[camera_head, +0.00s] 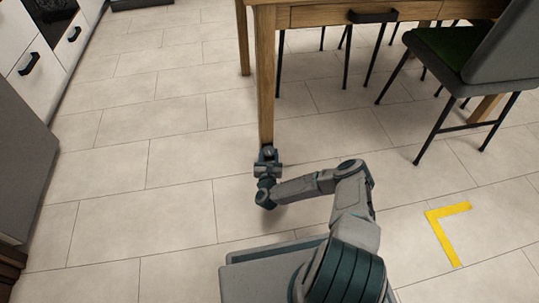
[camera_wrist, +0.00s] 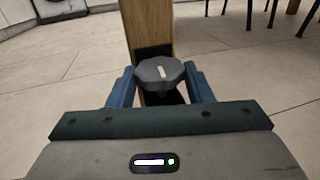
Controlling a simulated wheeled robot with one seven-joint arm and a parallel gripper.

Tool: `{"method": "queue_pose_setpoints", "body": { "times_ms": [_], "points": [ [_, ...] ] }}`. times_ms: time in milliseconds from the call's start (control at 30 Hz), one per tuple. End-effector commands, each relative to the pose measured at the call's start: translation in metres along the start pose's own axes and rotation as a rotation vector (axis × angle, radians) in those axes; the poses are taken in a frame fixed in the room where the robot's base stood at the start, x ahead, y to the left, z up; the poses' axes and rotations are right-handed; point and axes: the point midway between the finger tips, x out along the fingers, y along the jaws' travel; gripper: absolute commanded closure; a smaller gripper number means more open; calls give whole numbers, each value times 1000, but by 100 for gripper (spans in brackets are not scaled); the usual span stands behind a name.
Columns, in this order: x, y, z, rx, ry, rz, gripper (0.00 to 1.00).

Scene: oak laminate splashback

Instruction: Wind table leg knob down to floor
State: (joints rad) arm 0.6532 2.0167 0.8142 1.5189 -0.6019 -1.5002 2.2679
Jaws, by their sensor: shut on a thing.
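The table leg (camera_head: 266,90) is a square wooden post at the table's near corner, and it also shows in the wrist view (camera_wrist: 146,22). The knob (camera_wrist: 160,72) is dark grey and many-sided, with a pale mark on its top. It sits at the lower end of the leg, in front of a black fitting. My gripper (camera_wrist: 161,88) has its two blue fingers on either side of the knob and is shut on it. In the head view my gripper (camera_head: 267,155) is at the foot of the leg and hides the knob. The gap between knob and floor is hidden.
The wooden table (camera_head: 334,15) has a drawer with a dark handle. A grey chair with a green seat (camera_head: 457,52) stands at the right. White cabinets (camera_head: 52,72) line the left. A yellow corner mark (camera_head: 444,232) lies on the tiles. Floor left of the leg is clear.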

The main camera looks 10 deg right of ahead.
Motion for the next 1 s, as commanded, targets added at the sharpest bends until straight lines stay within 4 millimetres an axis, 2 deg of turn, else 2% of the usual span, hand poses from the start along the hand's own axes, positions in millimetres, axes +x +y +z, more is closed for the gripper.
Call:
{"method": "queue_pose_setpoints", "body": {
  "times_ms": [333, 867, 900, 933, 1000],
  "points": [
    [0, 2, 1, 0, -4, -146, 77],
    [0, 2, 2, 0, -6, -170, 77],
    [0, 2, 2, 0, -6, -170, 43],
    [0, 2, 2, 0, -6, -169, 34],
    [0, 2, 2, 1, -5, -169, 32]
  ]
}}
